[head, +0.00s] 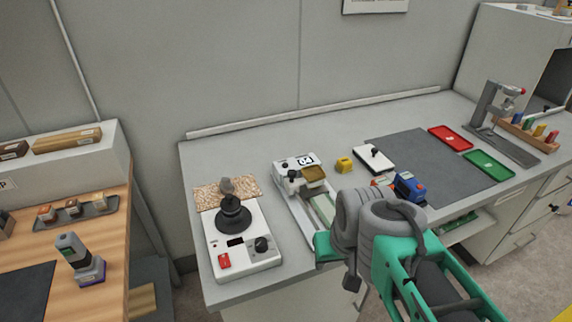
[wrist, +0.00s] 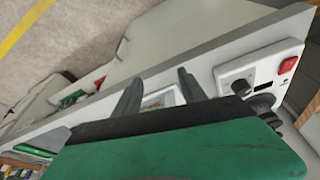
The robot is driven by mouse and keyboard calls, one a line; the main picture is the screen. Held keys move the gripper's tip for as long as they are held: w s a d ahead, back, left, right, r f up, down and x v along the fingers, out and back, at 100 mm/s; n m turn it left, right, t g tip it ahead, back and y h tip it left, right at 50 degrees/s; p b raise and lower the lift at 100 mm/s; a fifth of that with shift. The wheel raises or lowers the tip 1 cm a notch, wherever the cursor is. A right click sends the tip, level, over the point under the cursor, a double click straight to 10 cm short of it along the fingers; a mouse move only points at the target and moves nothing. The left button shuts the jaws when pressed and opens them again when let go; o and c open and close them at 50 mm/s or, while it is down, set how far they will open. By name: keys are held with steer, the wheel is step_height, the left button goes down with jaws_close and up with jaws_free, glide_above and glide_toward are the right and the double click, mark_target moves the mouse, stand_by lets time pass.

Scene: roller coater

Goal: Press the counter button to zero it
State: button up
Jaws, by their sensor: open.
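No part is clearly readable as the counter button. The roller coater (head: 318,205) is a pale unit with a rail, a black knob (head: 292,174) and a black-and-white panel (head: 306,160) near its back end. My gripper (wrist: 158,77) is open and empty in the wrist view, its two dark fingers apart over the bench's front edge.
Left of the coater is a white device (head: 252,240) with a red switch (head: 224,261), dark display and knob. It also shows in the wrist view (wrist: 262,72). A yellow block (head: 344,164), white box (head: 373,158) and blue device (head: 409,187) stand right.

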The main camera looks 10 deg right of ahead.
jaws_close()
stand_by(0.3)
stand_by(1.1)
